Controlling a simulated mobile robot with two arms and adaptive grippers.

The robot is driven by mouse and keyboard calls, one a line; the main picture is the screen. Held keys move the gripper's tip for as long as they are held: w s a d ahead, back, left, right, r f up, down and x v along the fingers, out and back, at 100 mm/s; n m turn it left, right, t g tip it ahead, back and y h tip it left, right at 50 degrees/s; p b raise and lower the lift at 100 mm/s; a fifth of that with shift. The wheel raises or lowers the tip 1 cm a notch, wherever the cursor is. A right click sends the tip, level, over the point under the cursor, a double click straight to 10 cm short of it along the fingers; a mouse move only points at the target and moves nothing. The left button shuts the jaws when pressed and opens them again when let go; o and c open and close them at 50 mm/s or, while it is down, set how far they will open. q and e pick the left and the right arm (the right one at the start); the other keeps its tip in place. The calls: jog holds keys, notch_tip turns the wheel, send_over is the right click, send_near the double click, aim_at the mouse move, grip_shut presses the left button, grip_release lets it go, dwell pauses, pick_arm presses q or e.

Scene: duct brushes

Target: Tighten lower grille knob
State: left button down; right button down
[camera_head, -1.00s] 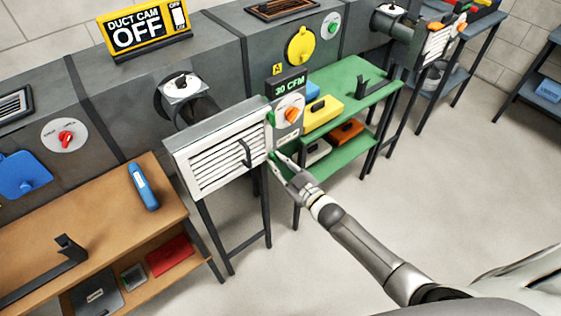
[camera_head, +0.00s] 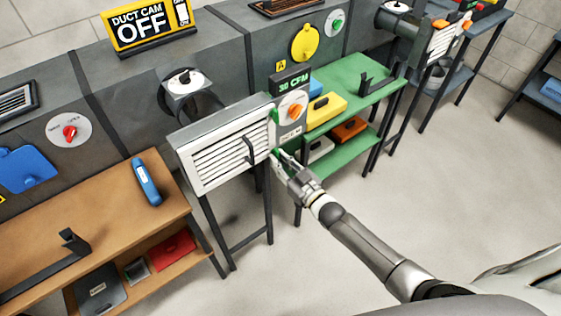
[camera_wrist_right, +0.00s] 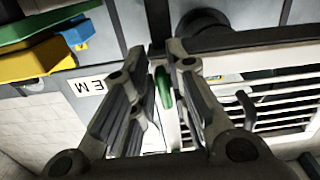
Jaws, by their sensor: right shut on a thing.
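The white louvred grille (camera_head: 225,150) stands on a dark frame in the middle of the head view, with a black handle on its front. Its lower knob is green and mostly hidden by my fingers in the head view; in the right wrist view the green lower knob (camera_wrist_right: 163,88) shows between the fingers. Another green knob (camera_head: 275,115) sits higher on the grille's right edge. My right gripper (camera_head: 278,155) is shut on the lower knob at the grille's lower right corner; its fingers also fill the wrist view (camera_wrist_right: 158,85). My left gripper is not in view.
A panel with an orange dial (camera_head: 294,110) and a "30 CFM" display (camera_head: 290,84) adjoins the grille on the right. The green table (camera_head: 345,75) with a yellow box (camera_head: 324,110) stands behind the gripper. A brown bench (camera_head: 110,215) is at left. Open floor lies in front.

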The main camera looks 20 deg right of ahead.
jog(key=c, duration=1.5)
grip_release()
jog(key=shift+c, duration=0.2)
jog(key=v, duration=1.2)
